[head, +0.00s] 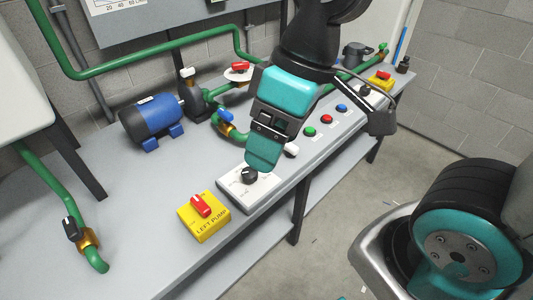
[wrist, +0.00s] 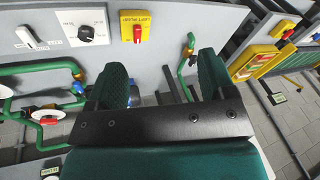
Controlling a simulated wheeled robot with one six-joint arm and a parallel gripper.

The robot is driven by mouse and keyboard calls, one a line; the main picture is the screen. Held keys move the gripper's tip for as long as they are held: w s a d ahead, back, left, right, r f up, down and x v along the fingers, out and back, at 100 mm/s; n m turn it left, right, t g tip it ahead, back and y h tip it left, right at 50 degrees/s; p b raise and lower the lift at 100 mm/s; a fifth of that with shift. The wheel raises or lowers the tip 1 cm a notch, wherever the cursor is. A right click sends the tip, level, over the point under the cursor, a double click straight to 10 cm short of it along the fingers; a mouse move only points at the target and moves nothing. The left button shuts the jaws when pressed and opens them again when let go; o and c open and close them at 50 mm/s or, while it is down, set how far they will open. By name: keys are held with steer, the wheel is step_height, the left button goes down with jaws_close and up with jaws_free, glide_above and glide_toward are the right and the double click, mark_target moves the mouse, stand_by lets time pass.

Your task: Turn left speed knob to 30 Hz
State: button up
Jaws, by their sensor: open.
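The left speed knob (head: 249,175) is a black round knob on a white dial plate (head: 262,190) at the bench's front edge. It also shows in the wrist view (wrist: 86,33), up and left of my fingers. The dial marks are too small to read. My gripper (head: 263,160) hangs beside the knob in the head view, partly covering the plate behind it. In the wrist view my gripper (wrist: 163,75) has its two green fingers wide apart with nothing between them. The knob is not between the fingers.
A yellow LEFT PUMP box (head: 211,228) with a red switch (head: 201,205) stands left of the dial plate. A blue motor (head: 152,122) and green pipes (head: 150,58) are behind. Green, red and blue buttons (head: 325,118) lie to the right. A white lever (wrist: 28,37) is near the plate.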

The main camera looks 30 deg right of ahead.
mark_target(250, 172)
steer(key=w+d+f+n+h+b, duration=0.2)
steer(key=w+f+b, duration=0.3)
steer(key=w+f, duration=0.45)
steer(key=w+d+f+n+h+b, duration=0.2)
steer(key=w+d+f+b, duration=0.3)
steer(key=w, duration=0.8)
steer(key=f, duration=0.5)
steer(key=a+f, duration=0.1)
steer(key=f, duration=0.5)
steer(key=a+f, duration=0.1)
steer(key=f, duration=0.5)
steer(key=shift+a+f+b, duration=0.1)
steer(key=shift+f+b, duration=0.15)
steer(key=shift+b, duration=0.1)
steer(key=c, duration=0.9)
